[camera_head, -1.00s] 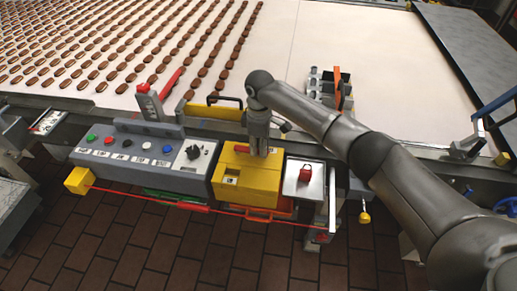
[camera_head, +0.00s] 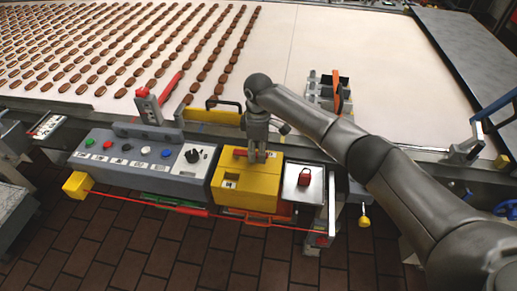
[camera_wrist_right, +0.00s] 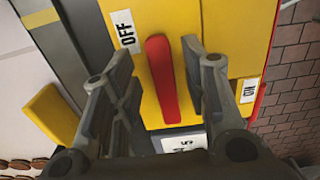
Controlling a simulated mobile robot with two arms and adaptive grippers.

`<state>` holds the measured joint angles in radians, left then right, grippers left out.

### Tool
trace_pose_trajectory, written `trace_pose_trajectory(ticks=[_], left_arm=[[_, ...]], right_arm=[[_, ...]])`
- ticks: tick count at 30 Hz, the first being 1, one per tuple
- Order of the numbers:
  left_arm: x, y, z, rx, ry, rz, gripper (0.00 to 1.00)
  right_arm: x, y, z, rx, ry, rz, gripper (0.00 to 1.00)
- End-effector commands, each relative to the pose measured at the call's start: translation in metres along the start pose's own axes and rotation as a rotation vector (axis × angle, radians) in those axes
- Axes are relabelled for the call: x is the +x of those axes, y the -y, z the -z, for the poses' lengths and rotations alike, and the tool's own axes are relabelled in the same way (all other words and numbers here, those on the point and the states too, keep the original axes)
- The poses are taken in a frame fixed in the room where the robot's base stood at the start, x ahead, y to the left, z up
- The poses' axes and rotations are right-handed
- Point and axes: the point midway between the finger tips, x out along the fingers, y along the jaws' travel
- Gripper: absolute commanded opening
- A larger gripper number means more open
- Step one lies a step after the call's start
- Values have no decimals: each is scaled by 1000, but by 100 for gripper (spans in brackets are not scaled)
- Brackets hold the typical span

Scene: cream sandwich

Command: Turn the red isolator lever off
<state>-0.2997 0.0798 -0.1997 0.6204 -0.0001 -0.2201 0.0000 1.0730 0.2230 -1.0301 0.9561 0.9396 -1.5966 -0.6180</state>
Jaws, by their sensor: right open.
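The red isolator lever (camera_head: 239,152) is on the yellow box (camera_head: 231,197) at the front of the machine. In the right wrist view the lever (camera_wrist_right: 163,78) is a red bar between an OFF label (camera_wrist_right: 125,33) and an ON label (camera_wrist_right: 249,90). My right gripper (camera_head: 256,159) points down over the box and hides part of the lever in the head view. In the right wrist view its open fingers (camera_wrist_right: 160,85) stand on either side of the lever, and a gap shows on each side. My left gripper is not in view.
A grey button panel (camera_head: 145,160) with a black knob stands left of the box. A metal plate with a red padlock (camera_head: 304,178) is to the right. A red cord (camera_head: 150,205) runs along the front. Behind is the belt (camera_head: 300,60) with rows of brown biscuits.

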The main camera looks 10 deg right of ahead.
Motion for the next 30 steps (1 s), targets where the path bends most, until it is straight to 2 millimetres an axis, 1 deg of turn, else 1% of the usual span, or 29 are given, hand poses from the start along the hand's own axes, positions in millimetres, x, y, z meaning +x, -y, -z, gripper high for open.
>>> trace_pose_trajectory(ticks=[4, 8, 16, 21, 25, 30], left_arm=[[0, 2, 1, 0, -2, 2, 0], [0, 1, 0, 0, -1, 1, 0], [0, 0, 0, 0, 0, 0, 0], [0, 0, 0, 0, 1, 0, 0], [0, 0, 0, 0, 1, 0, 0], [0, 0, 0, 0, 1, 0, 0]], right_arm=[[-2, 0, 0, 1, 0, 1, 41], [-16, 0, 0, 0, -2, -1, 41], [-74, -1, 1, 0, -3, -3, 41], [-103, -1, 1, -1, -2, -1, 41], [-115, 0, 1, -1, -1, 0, 41], [-120, 0, 0, -1, 0, 1, 41]])
